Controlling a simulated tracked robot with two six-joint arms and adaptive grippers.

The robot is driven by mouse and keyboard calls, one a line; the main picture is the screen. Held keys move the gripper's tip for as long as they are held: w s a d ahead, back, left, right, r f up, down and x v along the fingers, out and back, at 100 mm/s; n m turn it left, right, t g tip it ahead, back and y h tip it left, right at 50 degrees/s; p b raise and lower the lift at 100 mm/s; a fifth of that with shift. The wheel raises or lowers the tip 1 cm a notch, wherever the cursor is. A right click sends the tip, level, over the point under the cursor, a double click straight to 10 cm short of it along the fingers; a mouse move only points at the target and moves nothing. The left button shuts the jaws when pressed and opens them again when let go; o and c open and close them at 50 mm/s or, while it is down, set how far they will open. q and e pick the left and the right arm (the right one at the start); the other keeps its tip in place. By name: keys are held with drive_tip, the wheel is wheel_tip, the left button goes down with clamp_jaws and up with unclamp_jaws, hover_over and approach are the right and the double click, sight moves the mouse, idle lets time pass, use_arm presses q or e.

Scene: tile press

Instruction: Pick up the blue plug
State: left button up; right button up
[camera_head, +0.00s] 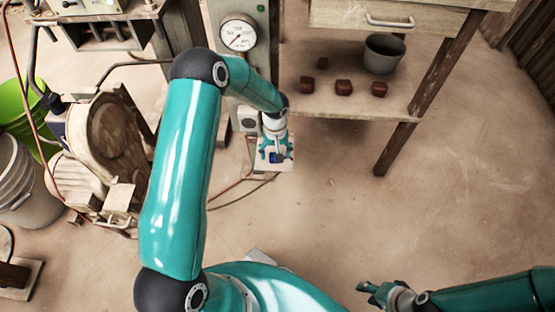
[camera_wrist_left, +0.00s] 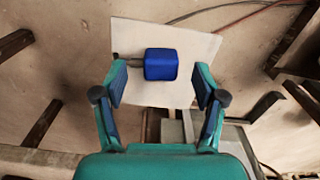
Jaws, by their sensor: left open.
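The blue plug (camera_wrist_left: 161,64) lies on a pale square plate in the left wrist view, a blue block with a dark pin pointing left. It also shows small in the head view (camera_head: 276,158), partly hidden by my left gripper. My left gripper (camera_wrist_left: 160,86) is open, its two fingers either side of the picture's middle, with the plug just beyond the gap between the tips. I cannot tell the height between them. My right gripper (camera_head: 374,291) is at the bottom right of the head view, away from the plug; its finger gap is unclear.
The pale plate (camera_wrist_left: 206,50) lies on the floor below a post with a round gauge (camera_head: 238,34). A wooden shelf with a grey bucket (camera_head: 384,54) and several dark red blocks stands behind, right. Cables (camera_head: 240,190) run nearby. Open floor lies to the right.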

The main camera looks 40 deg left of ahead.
use_arm(q)
wheel_tip(320, 180, down, 3)
drive_tip(key=shift+r, duration=0.1)
drive_tip(key=shift+r, duration=0.1)
drive_tip(key=c, duration=1.2)
drive_tip(key=shift+c, duration=0.2)
